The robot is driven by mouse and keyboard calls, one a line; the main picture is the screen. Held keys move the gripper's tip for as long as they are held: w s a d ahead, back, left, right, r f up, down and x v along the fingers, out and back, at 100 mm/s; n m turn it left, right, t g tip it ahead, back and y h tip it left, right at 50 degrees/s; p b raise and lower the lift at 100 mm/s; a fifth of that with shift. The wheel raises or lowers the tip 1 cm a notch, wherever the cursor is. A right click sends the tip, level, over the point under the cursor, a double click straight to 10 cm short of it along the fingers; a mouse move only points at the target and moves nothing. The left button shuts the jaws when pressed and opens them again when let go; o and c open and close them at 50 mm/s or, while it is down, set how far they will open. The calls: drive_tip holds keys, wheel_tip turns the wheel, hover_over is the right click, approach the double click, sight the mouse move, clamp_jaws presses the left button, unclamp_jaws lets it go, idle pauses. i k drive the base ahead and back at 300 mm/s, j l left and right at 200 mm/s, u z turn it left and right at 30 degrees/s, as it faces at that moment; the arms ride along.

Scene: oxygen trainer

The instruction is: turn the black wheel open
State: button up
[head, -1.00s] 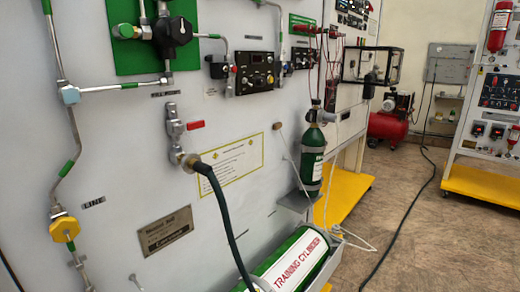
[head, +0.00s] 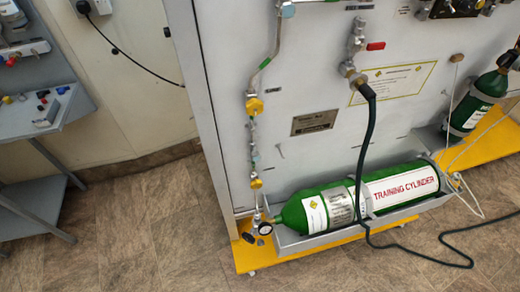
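A green training cylinder (head: 300,212) with a white label lies on its side in a grey tray (head: 318,240) at the foot of the panel. At its left end there is a small round gauge (head: 265,228) with a pale face. A small dark knob (head: 248,238) sits just left of the gauge; it may be the black wheel, but it is too small to be sure. My gripper is not in view.
A dark hose (head: 369,140) hangs from the panel fitting and runs across the floor to the right. A yellow base (head: 247,262) juts out below the panel. A grey bench (head: 50,115) stands at far left. The floor (head: 150,225) between them is clear.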

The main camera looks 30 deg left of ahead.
sight(248, 237)
drive_tip(key=u, duration=1.05)
